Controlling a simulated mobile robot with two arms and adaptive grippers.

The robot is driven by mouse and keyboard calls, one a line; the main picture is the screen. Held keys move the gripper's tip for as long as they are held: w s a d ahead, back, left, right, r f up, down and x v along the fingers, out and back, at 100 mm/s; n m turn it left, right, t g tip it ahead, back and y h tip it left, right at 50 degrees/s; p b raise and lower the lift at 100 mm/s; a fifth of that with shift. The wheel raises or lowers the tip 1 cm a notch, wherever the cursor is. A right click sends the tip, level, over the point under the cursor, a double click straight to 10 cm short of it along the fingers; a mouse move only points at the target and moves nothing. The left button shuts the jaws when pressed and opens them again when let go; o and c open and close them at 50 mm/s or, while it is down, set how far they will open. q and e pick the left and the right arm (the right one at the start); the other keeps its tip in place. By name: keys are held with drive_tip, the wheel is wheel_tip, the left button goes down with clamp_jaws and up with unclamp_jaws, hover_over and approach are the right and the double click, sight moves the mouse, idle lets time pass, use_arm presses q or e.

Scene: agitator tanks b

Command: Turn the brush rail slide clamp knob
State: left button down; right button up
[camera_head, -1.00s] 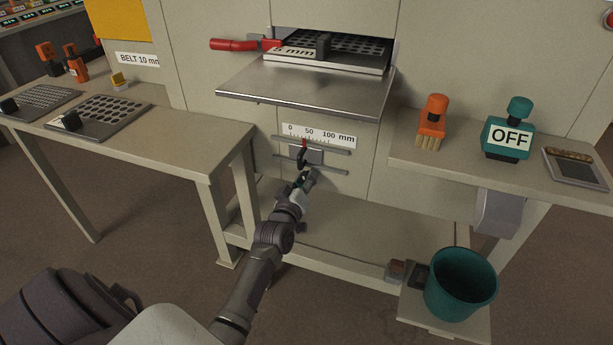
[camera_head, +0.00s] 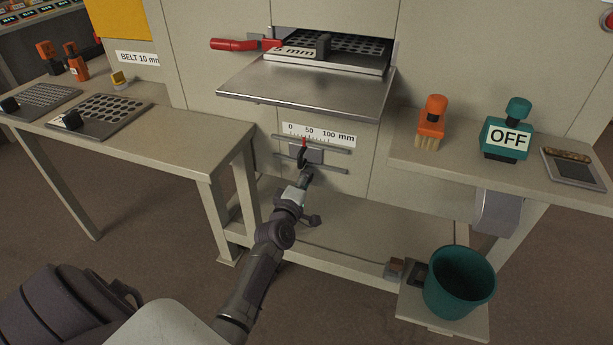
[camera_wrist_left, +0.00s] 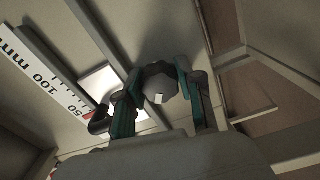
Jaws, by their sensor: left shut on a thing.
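The brush rail slide (camera_head: 316,155) is a small plate on two horizontal rails under the machine's shelf. A red pointer (camera_head: 304,143) stands near 50 on the mm scale (camera_head: 318,134). A black curved part (camera_head: 302,158) sits at the plate's left; it also shows in the wrist view (camera_wrist_left: 99,121). My left gripper (camera_head: 306,174) reaches up to the slide from below. In the wrist view, its teal-padded fingers (camera_wrist_left: 158,98) are shut on the dark grey, faceted clamp knob (camera_wrist_left: 163,76). The knob is hidden by the gripper in the head view. My right gripper is not in view.
A metal shelf (camera_head: 305,88) juts out above the slide. A lower ledge (camera_head: 350,240) runs beneath my left arm. A side table (camera_head: 180,150) is on the left; a right-hand shelf (camera_head: 465,160) carries an orange brush (camera_head: 431,122). A teal bucket (camera_head: 460,283) stands low right.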

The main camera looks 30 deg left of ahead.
use_arm(q)
drive_tip(key=n, duration=0.4)
drive_tip(key=shift+f+n, duration=0.1)
drive_tip(key=shift+n, duration=3.5)
drive_tip(key=n, duration=0.2)
drive_tip(key=shift+n, duration=0.3)
drive_tip(key=shift+c, duration=2)
unclamp_jaws()
